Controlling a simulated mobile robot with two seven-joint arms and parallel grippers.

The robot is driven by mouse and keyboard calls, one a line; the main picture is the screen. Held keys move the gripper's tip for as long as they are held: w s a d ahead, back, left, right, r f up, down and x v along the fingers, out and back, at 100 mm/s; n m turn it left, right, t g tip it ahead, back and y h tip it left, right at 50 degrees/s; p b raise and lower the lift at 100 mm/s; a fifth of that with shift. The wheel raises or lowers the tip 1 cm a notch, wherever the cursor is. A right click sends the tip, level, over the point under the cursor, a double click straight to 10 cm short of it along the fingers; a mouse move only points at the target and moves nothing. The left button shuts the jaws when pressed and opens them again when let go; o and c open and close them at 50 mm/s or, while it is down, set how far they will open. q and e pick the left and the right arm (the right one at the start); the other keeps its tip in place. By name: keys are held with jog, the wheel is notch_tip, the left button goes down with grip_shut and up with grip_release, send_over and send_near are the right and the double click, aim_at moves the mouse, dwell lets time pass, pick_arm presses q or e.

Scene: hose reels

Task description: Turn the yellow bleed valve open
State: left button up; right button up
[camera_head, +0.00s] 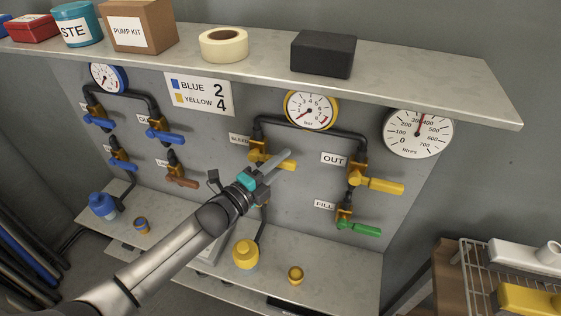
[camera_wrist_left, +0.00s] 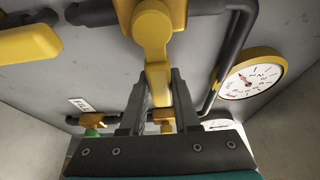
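The yellow bleed valve (camera_head: 258,151) sits on the panel by a partly hidden label starting "BLEE". Its yellow handle (camera_head: 288,165) points right and slightly down. My left gripper (camera_head: 283,159) is at this handle, and one finger crosses in front of it. In the left wrist view my gripper's two fingers (camera_wrist_left: 160,98) stand on either side of the yellow handle (camera_wrist_left: 158,80), just beyond the valve body (camera_wrist_left: 155,28). The handle nearly fills the gap, but whether the fingers press on it cannot be told. My right gripper is out of view.
The yellow OUT valve (camera_head: 359,175) and green-handled FILL valve (camera_head: 345,215) are to the right. A yellow-rimmed gauge (camera_head: 311,111) and dark pipe are close above. A shelf (camera_head: 437,80) overhangs the panel. A yellow container (camera_head: 246,254) stands on the lower ledge. My forearm hides part of the panel.

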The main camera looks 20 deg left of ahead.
pick_arm(q)
grip_shut()
dwell(0.9)
